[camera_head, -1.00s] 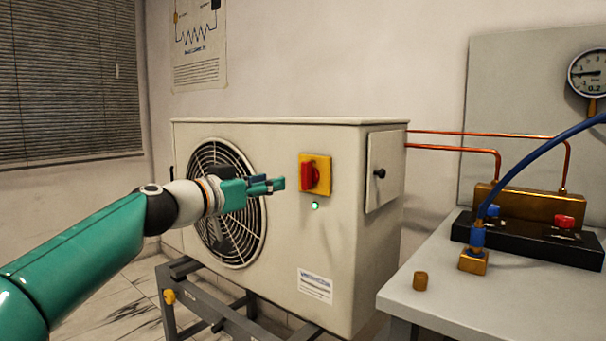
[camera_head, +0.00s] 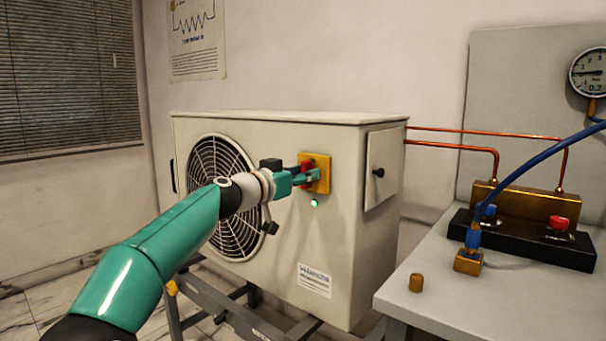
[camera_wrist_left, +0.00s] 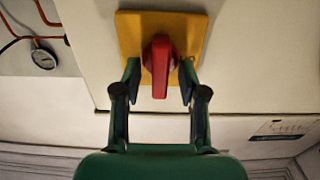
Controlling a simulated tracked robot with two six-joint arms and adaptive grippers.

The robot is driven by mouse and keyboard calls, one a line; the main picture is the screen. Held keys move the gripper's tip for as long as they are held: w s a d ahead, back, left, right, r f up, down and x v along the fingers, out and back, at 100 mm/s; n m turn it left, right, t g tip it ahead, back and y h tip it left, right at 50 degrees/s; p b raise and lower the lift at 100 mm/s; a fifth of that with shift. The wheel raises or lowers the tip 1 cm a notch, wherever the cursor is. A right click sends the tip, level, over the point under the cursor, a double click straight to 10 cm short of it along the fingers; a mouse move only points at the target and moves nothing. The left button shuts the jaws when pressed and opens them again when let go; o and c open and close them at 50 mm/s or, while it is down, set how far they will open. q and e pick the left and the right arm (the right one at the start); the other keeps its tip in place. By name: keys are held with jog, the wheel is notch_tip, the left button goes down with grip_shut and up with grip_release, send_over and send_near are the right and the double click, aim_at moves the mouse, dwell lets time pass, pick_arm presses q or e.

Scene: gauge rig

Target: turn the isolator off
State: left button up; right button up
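The isolator has a red handle (camera_head: 306,168) on a yellow plate (camera_head: 322,173), on the front of the cream outdoor unit (camera_head: 335,240). The left wrist view shows the red handle (camera_wrist_left: 160,66) and yellow plate (camera_wrist_left: 190,30) close up. My left gripper (camera_head: 308,176) is at the isolator. In the wrist view its two fingers (camera_wrist_left: 160,78) stand open on either side of the handle, with narrow gaps to it. In the head view the fingers partly cover the handle. A green lamp (camera_head: 314,203) below the plate is lit. My right gripper is out of view.
A fan grille (camera_head: 222,200) is behind my left arm. At right, a bench (camera_head: 440,290) bears a brass manifold (camera_head: 525,202), a blue hose and a small brass cap (camera_head: 416,283). Copper pipes run behind.

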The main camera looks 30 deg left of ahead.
pick_arm(q)
grip_shut()
jog(key=shift+d, duration=0.1)
jog(key=shift+n, duration=0.3)
jog(key=shift+a+f+n+p, duration=0.15)
jog(key=shift+a+n+p, duration=0.05)
jog(key=shift+n, duration=2.65)
jog(key=shift+a+f+n+p, duration=0.15)
jog(key=shift+a+f+n, duration=0.05)
jog(key=shift+n, duration=2.7)
jog(key=shift+a+f+n+p, duration=0.15)
jog(key=shift+a+n+p, duration=0.05)
jog(key=shift+n, duration=2.65)
jog(key=shift+f, duration=0.1)
grip_release()
jog(key=shift+o, duration=0.2)
